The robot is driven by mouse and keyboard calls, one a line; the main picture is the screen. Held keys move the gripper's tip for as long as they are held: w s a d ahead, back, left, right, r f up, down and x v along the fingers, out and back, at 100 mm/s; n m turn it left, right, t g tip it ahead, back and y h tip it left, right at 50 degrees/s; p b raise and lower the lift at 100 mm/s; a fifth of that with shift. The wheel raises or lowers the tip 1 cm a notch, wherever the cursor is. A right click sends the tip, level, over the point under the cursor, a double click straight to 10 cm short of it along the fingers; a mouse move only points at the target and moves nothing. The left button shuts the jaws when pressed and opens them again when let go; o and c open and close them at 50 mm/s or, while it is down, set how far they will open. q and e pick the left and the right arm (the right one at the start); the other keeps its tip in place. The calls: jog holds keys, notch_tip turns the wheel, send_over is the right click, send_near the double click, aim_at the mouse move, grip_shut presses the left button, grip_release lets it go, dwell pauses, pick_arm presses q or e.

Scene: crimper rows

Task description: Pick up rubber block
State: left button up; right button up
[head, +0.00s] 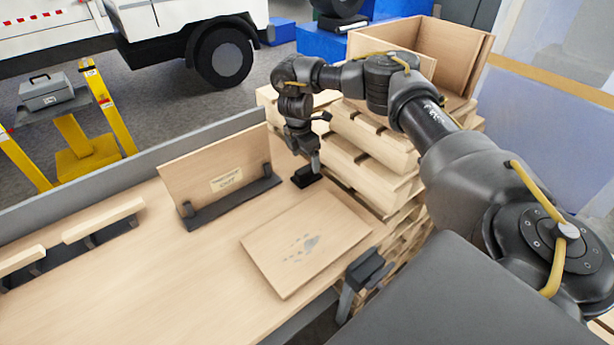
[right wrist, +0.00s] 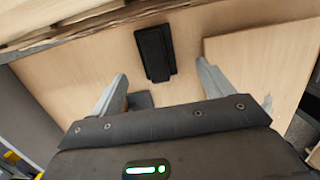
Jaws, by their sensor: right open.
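A black rubber block (head: 305,177) lies on the wooden table near its far right edge. It also shows in the right wrist view (right wrist: 154,53), flat on the wood, a little beyond the fingertips. My right gripper (head: 313,163) points down just above the block. In the right wrist view its two grey fingers (right wrist: 161,78) are apart, with nothing held between them. The block lines up roughly with the gap between the fingers. Whether a finger touches it cannot be told. My left gripper is not in view.
An upright board (head: 217,165) in a dark stand (head: 233,203) is left of the block. A flat board with grey marks (head: 305,240) lies nearer. Stacked pallets (head: 370,160) with an open wooden box (head: 452,52) stand behind right.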

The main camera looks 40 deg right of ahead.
aim_at(306, 168)
jog(key=shift+w+d+f, duration=0.15)
jog(key=shift+d+f, duration=0.05)
jog(key=shift+f, duration=0.8)
jog(key=shift+w+d+f+b, duration=0.15)
jog(key=shift+f+b, duration=0.25)
jog(key=shift+f, duration=0.9)
jog(key=shift+w+d+f+b, duration=0.1)
jog(key=shift+d+f+b, duration=0.2)
jog(key=shift+f, duration=1)
jog(key=shift+s+a+r, duration=0.1)
jog(key=c, duration=1.2)
jog(key=shift+o, duration=0.2)
